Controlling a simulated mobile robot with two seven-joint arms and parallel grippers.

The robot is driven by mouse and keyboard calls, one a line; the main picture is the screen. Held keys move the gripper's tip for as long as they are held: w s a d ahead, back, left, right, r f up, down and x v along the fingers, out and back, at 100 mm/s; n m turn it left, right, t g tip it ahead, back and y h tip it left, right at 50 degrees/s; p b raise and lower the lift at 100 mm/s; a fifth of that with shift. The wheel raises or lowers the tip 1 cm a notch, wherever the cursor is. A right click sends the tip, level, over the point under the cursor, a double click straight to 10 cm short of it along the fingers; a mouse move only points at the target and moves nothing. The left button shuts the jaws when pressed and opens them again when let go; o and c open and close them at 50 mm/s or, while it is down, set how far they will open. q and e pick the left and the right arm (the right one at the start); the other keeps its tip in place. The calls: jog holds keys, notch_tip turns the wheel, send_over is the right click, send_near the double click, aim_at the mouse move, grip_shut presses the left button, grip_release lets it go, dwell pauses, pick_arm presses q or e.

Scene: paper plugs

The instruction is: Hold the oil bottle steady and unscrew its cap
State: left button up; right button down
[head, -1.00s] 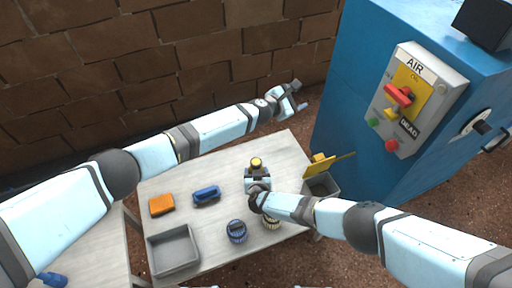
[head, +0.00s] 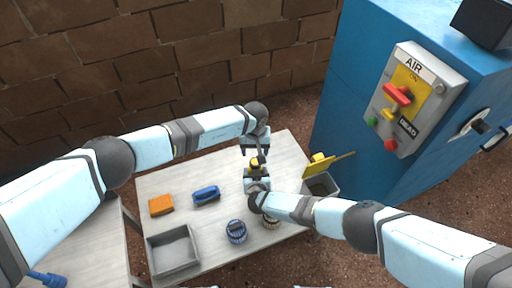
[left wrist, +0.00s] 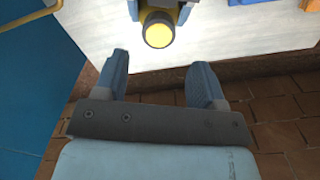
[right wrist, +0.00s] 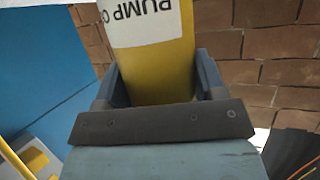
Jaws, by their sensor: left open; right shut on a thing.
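An orange block (head: 161,205), a blue brush-like thing (head: 206,195), a grey tray (head: 152,258) and two ribbed jars (head: 236,231) (head: 271,223) are on the table. A grey bin (head: 331,181) with yellow things is at its right, beside the blue cabinet (head: 350,110).

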aim_at(255, 162)
pick_arm(q)
jog(key=shift+f, duration=3.5)
jog(key=c, duration=0.9)
jog(key=n, duration=0.3)
jog(key=shift+c, duration=0.2)
jog(key=o, duration=1)
